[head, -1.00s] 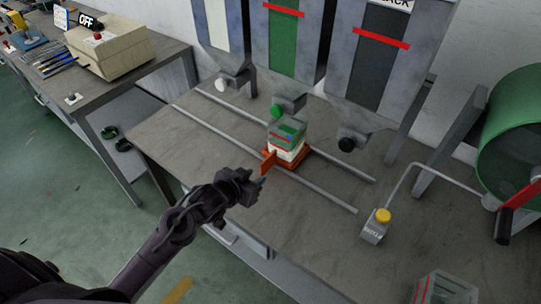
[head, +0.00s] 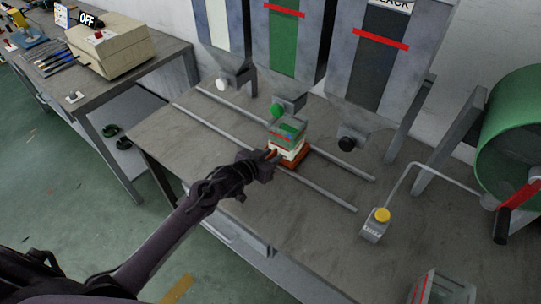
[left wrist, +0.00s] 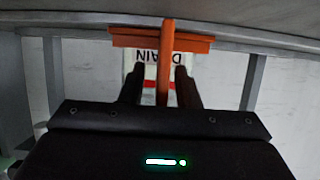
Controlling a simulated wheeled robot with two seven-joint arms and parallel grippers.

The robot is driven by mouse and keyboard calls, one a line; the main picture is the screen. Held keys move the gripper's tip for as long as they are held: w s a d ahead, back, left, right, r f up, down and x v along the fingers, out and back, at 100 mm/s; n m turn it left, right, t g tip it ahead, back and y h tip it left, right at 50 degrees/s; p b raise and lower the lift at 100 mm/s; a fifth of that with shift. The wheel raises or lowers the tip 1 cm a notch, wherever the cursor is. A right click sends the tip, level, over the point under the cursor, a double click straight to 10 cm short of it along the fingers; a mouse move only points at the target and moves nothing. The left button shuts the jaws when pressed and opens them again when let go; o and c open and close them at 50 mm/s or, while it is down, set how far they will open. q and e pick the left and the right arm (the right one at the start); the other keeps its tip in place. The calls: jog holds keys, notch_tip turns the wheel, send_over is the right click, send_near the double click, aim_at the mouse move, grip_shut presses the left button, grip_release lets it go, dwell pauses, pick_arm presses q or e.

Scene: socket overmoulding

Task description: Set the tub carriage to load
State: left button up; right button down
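The orange tub carriage (head: 300,157) sits across two parallel rails, below the green hopper's outlet. A tub with a green upper part and white lower part (head: 287,138) stands on it. My left gripper (head: 271,157) is at the carriage's near side and covers its upright orange handle in the head view. In the left wrist view the fingers (left wrist: 160,75) stand open on both sides of the handle (left wrist: 166,55), with gaps visible. The carriage's orange plate (left wrist: 195,44) shows beyond. My right gripper is not in view.
Hoppers with white (head: 221,85), green (head: 277,110) and black (head: 346,144) outlets stand behind the rails (head: 325,190). A yellow-topped button box (head: 375,225) and a green drum (head: 510,135) are at right. A label reading DRAIN (left wrist: 150,68) appears upside down in the left wrist view.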

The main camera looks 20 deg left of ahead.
pick_arm(q)
grip_shut()
jog(key=shift+w+a, duration=0.1)
dwell(0.4)
